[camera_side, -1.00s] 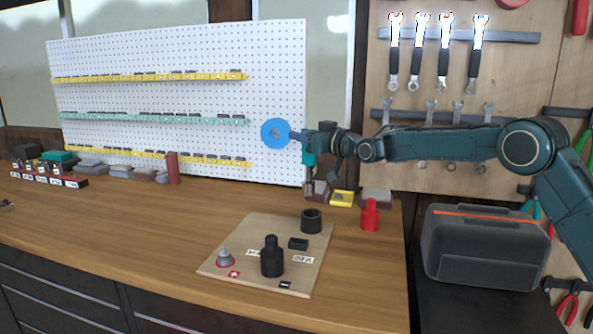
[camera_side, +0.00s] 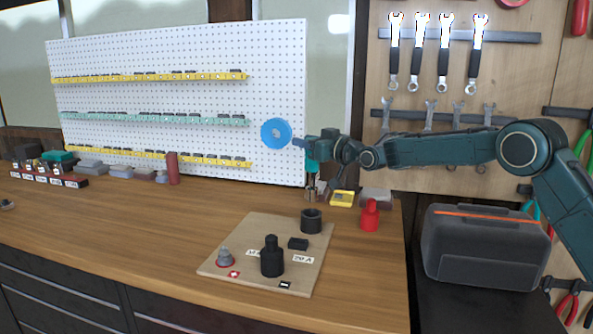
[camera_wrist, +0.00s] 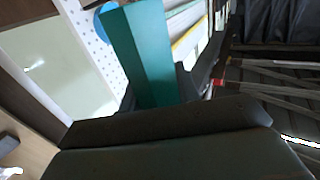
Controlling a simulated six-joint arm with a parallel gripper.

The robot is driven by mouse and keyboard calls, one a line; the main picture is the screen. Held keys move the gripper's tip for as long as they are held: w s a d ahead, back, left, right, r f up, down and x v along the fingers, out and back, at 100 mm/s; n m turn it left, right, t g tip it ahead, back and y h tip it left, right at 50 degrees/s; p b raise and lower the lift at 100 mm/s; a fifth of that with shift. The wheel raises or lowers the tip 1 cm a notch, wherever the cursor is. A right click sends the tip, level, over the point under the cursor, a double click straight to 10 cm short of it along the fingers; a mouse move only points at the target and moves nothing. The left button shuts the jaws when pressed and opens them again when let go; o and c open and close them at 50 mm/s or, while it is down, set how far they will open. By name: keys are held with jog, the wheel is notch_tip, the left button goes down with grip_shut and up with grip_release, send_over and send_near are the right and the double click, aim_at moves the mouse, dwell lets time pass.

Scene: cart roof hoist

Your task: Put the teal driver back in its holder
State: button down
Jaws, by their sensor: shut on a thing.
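The teal driver (camera_side: 312,164) hangs upright from my gripper (camera_side: 314,148), over the back of the bench near the board's lower right corner. My gripper is shut on it. In the wrist view the driver's teal handle (camera_wrist: 143,50) stands out large, and dark gripper parts fill the bottom of the picture. Just below the driver is a small brown and grey block (camera_side: 312,191), perhaps the holder. Whether the driver's tip touches it or is in it cannot be told at this size.
A yellow box (camera_side: 341,199) and a red bottle-shaped piece (camera_side: 369,215) stand to the right. A wooden board (camera_side: 225,262) in front carries a black ring (camera_side: 311,221) and a black bottle-shaped piece (camera_side: 271,257). A blue disc (camera_side: 276,133) is close to the gripper's left.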

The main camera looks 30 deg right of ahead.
jog(key=shift+f, duration=4.3)
dwell(1.7)
jog(key=c, duration=0.9)
grip_release()
jog(key=shift+f, duration=0.1)
jog(key=shift+s, duration=0.1)
jog(key=shift+v, duration=6.85)
